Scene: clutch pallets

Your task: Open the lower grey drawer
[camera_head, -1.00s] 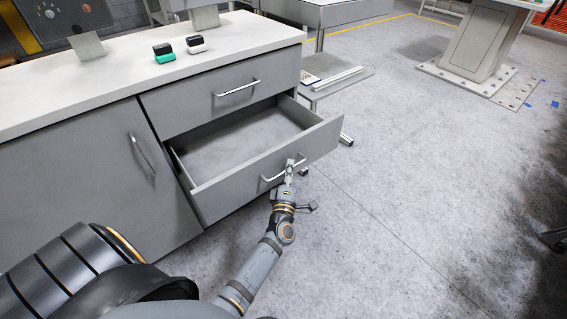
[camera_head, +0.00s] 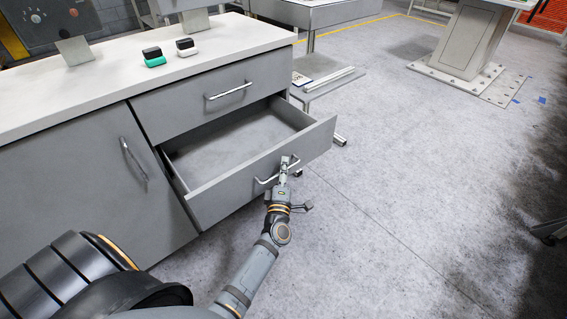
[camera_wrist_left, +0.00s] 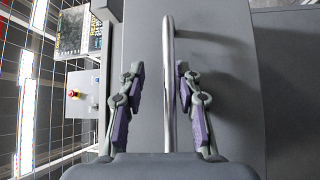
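The lower grey drawer (camera_head: 233,191) is pulled out of the cabinet, and its empty inside shows in the head view. Its bar handle (camera_head: 265,180) is on the front panel. My left gripper (camera_head: 285,166) is at the right part of this handle. In the left wrist view, the handle (camera_wrist_left: 168,90) passes between the two fingers of my left gripper (camera_wrist_left: 158,75). The fingers stand apart, with visible gaps to the bar, so the gripper is open around it. My right gripper is not in view.
The upper drawer (camera_head: 215,95) above is shut, and so is the cabinet door (camera_head: 85,190) at left. Two small stamp-like items, one green-based (camera_head: 154,57) and one white-based (camera_head: 186,47), stand on the white worktop (camera_head: 110,72).

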